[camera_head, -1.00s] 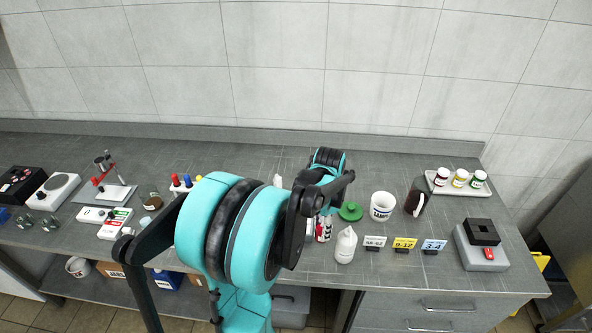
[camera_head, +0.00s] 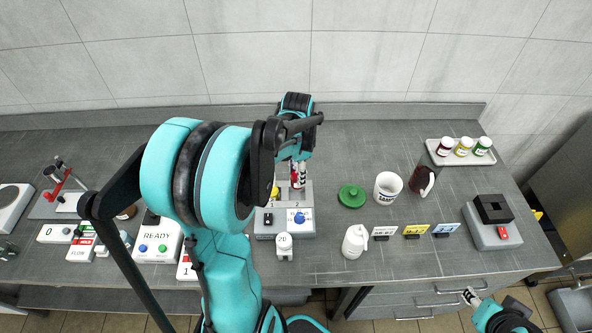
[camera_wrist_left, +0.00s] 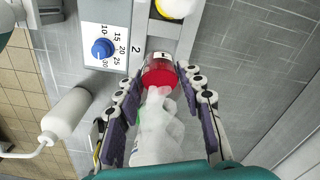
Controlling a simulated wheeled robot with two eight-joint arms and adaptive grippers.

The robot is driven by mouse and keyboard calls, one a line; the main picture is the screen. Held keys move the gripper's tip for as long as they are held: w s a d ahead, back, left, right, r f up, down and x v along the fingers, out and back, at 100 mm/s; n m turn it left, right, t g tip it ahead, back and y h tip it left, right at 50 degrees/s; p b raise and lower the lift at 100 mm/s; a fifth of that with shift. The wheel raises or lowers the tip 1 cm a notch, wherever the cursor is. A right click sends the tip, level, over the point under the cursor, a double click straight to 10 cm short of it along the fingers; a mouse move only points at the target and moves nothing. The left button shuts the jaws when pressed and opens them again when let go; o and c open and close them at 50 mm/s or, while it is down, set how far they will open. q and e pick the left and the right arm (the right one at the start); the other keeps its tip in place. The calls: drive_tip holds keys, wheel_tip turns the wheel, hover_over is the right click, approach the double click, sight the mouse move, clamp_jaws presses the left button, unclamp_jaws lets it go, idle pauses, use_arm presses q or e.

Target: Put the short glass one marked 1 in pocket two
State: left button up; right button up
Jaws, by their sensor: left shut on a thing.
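My left gripper (camera_head: 298,160) is shut on a small vessel with red in it (camera_head: 298,178) above the grey mixer block (camera_head: 265,236). In the left wrist view, the fingers (camera_wrist_left: 165,110) flank the vessel (camera_wrist_left: 160,74), which has a red body, a clear rim and a small white tag that seems to bear a 1. A pale, crumpled-looking part lies between the fingers. The mark 2 (camera_wrist_left: 136,49) is beside the vessel, next to a blue dial (camera_wrist_left: 102,49). The pocket itself is hidden, so I cannot tell whether the vessel is inside it. My right gripper (camera_head: 471,297) is low at the right.
A yellow item (camera_wrist_left: 176,7) sits beside the vessel. Small sign cards (camera_head: 416,230) stand in front. Clear counter lies behind the lid.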

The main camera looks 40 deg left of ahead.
use_arm(q)
drive_tip(key=shift+f+b, duration=2.85)
drive_tip(key=shift+f, duration=0.85)
drive_tip(key=o, duration=1.8)
drive_tip(key=shift+r, duration=0.15)
drive_tip(key=shift+r+p, duration=2.4)
drive_tip(key=shift+r, duration=0.5)
drive_tip(key=shift+f, duration=0.1)
